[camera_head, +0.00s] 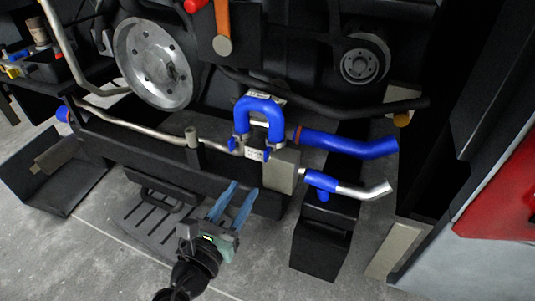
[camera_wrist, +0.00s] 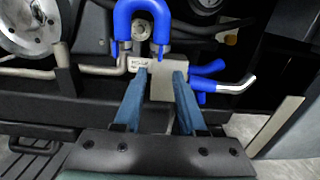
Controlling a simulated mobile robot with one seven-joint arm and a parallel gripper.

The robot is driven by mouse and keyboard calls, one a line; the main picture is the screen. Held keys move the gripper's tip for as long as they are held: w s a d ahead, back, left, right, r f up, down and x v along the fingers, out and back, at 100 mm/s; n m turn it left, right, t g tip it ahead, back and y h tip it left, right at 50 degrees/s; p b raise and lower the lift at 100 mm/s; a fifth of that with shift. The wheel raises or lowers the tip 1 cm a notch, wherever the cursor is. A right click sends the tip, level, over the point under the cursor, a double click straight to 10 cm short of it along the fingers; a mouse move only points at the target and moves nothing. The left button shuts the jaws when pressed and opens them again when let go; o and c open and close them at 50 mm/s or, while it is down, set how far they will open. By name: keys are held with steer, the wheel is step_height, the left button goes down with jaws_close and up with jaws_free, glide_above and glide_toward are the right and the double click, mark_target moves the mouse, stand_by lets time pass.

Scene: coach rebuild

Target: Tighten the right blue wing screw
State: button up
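A blue U-shaped hose (camera_head: 260,106) stands over metal pipe ends, with a clamp at each end. The small right blue wing screw (camera_head: 266,154) sits at its right clamp; in the wrist view it is a small blue tab (camera_wrist: 160,55) below the hose's right end. The left blue wing screw (camera_head: 232,143) is at the other clamp. My gripper (camera_head: 240,189) is open and empty, its two blue fingers pointing up toward the clamps. In the wrist view the fingertips (camera_wrist: 160,75) are apart, with the right wing screw just above the gap. Nothing visible touches the fingers.
A beige block (camera_head: 284,171) stands just right of the right clamp. A thick blue hose (camera_head: 350,145) and a blue-and-silver pipe (camera_head: 350,186) stick out to the right. A black beam (camera_head: 150,150) runs below the clamps. Open floor lies in front.

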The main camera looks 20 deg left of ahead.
mark_target(265, 156)
steer(key=w+b, duration=0.1)
steer(key=w, duration=0.4)
steer(key=w+b, duration=0.2)
steer(key=w, duration=0.4)
steer(key=shift+d, duration=0.2)
steer(key=shift+c, duration=0.2)
jaws_close()
